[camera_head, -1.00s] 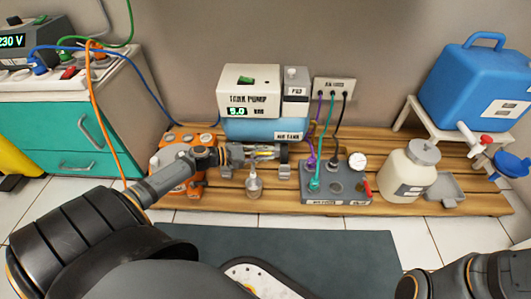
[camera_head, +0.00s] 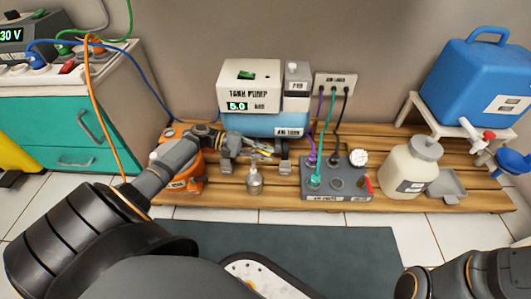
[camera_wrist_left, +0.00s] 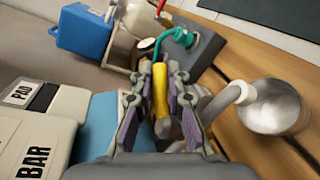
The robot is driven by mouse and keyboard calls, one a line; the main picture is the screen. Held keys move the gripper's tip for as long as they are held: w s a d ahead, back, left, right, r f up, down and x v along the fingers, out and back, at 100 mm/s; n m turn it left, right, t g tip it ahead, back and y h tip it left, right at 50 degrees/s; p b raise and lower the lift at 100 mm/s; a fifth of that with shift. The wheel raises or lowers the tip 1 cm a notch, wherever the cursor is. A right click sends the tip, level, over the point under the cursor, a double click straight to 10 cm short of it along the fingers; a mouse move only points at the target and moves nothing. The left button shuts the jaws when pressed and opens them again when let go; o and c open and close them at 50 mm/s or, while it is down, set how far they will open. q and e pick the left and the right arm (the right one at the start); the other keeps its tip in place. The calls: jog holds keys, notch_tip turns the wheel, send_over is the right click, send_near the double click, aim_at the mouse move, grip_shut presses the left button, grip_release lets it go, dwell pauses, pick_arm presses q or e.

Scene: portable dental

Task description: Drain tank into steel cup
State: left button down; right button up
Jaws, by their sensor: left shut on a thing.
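The blue air tank (camera_head: 262,126) sits under the white tank pump box (camera_head: 250,88), whose display reads 5.0 bar. My left gripper (camera_head: 264,152) is in front of the tank. In the left wrist view, its fingers (camera_wrist_left: 161,100) are shut on a yellow valve handle (camera_wrist_left: 160,88). The steel cup (camera_head: 254,183) stands on the wooden slats below the gripper. In the left wrist view, the cup (camera_wrist_left: 280,112) is right of the fingers, with a pale bent spout (camera_wrist_left: 232,96) close to its rim. My right arm enters at the lower right; its gripper is out of frame.
A grey hose block (camera_head: 336,188) with a gauge stands right of the cup. Beyond it are a cream jug (camera_head: 410,170) and a blue water container (camera_head: 478,85). An orange unit (camera_head: 183,179) is beside my left forearm. A dark mat (camera_head: 300,250) lies in front.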

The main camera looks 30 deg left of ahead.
pick_arm(q)
jog(key=shift+s+a+m+g+h+b, duration=0.1)
jog(key=shift+s+m+g+h+b, duration=0.15)
jog(key=shift+m+g+b, duration=0.5)
jog(key=shift+s+d+m+g+h+b, duration=0.15)
jog(key=shift+m+g+b, duration=0.3)
jog(key=shift+g, duration=0.45)
jog(key=shift+s+a+m+g+h+b, duration=0.25)
jog(key=shift+m+g+b, duration=0.2)
jog(key=shift+m+g, duration=0.35)
jog(key=shift+d, duration=0.1)
jog(key=c, duration=1.3)
grip_release()
jog(key=shift+c, duration=0.2)
jog(key=v, duration=0.7)
jog(key=shift+a, duration=0.25)
jog(key=shift+c, duration=0.4)
